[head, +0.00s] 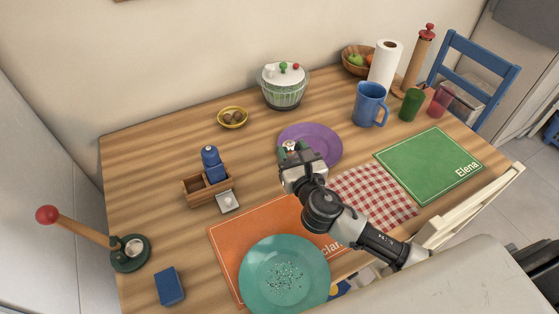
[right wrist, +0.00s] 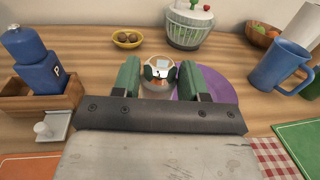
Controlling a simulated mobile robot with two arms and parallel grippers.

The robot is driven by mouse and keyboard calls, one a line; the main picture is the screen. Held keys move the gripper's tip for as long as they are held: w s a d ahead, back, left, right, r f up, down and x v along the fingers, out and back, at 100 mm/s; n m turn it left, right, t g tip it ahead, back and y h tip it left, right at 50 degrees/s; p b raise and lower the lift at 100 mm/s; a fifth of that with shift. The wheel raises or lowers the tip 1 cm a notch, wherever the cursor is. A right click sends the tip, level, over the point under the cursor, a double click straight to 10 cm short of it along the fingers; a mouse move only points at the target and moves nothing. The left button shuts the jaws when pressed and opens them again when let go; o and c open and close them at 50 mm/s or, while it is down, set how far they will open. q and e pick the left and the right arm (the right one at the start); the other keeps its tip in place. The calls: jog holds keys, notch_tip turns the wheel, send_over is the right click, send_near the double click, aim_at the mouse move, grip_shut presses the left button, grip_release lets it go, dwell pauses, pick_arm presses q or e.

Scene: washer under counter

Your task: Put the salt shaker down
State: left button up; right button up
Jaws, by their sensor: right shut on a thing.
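My right gripper (head: 290,150) is over the middle of the table, near the left part of the purple plate (head: 323,138). In the right wrist view its two green-padded fingers (right wrist: 160,80) are shut on a small, pale, rounded thing (right wrist: 160,71), which I take for the salt shaker. Its lower part is hidden by my gripper, and I cannot tell whether it touches the table. A blue shaker marked P (right wrist: 38,68) stands in the wooden caddy (head: 196,196). The caddy's left compartment looks empty. My left gripper is not in view.
A yellow bowl (head: 232,117) and a salad spinner (head: 284,88) stand behind my gripper. A blue mug (head: 369,105) stands to the right. A teal plate (head: 258,290) lies on the orange mat (head: 224,234) in front. Bare table lies between caddy and purple plate.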

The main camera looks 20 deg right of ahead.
jog(key=w+a+f, duration=0.1)
jog(key=f, duration=0.1)
jog(key=w+f+b, duration=0.1)
jog(key=w+f, duration=0.1)
jog(key=w+a+f+b, duration=0.1)
jog(key=f, duration=0.1)
jog(key=shift+w+a+f, duration=0.2)
jog(key=shift+a+f, duration=0.15)
jog(key=shift+f, duration=0.25)
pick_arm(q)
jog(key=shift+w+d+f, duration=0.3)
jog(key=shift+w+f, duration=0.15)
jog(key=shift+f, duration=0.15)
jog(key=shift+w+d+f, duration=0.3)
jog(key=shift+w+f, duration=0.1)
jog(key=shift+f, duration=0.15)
pick_arm(e)
jog(key=shift+f, duration=0.1)
jog(key=o, duration=1)
jog(key=shift+c, duration=0.2)
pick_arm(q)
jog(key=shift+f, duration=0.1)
